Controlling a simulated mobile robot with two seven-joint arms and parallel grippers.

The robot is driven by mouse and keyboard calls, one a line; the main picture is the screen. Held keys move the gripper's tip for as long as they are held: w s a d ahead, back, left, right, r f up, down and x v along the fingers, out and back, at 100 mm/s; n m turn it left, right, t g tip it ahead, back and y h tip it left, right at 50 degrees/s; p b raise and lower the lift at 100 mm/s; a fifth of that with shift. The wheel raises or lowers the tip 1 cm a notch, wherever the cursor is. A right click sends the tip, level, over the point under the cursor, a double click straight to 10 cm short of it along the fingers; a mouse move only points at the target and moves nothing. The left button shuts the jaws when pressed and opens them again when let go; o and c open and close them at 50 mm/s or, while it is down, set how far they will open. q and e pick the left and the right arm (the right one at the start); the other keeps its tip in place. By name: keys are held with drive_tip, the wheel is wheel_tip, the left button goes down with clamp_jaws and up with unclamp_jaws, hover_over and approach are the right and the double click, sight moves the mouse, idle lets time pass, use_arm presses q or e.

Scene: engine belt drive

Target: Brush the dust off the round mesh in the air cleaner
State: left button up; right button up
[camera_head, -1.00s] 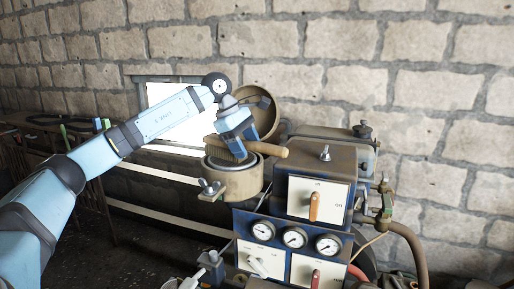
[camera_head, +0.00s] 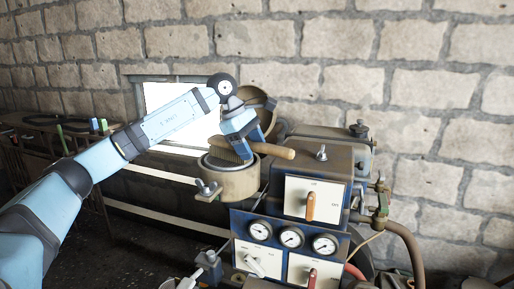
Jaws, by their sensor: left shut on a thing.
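My left gripper (camera_head: 243,148) is shut on a brush and reaches in from the left. The brush has a light wooden handle (camera_head: 277,152) pointing right and bristles (camera_head: 223,155) on the left. The air cleaner (camera_head: 232,185) is a tan round canister with an open top. The bristles are over its opening; I cannot tell whether they touch the mesh. The round mesh inside is mostly hidden by the brush and gripper. The round lid (camera_head: 262,103) stands open behind, partly covered by my gripper. My right gripper is not in view.
Right of the air cleaner is a blue machine with a switch panel (camera_head: 314,200) and several gauges (camera_head: 291,238). A wing nut (camera_head: 205,187) sits at the canister's left side. A hose (camera_head: 412,250) bends down at the right. A stone wall is behind.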

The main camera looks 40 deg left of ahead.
use_arm(q)
drive_tip(key=r+p, duration=0.1)
drive_tip(key=r, duration=0.1)
drive_tip(key=r+p, duration=0.4)
drive_tip(key=shift+a+r, duration=0.35)
drive_tip(key=shift+r, duration=0.05)
drive_tip(key=shift+s+r, duration=0.1)
drive_tip(key=shift+r, duration=0.25)
drive_tip(key=shift+a, duration=0.1)
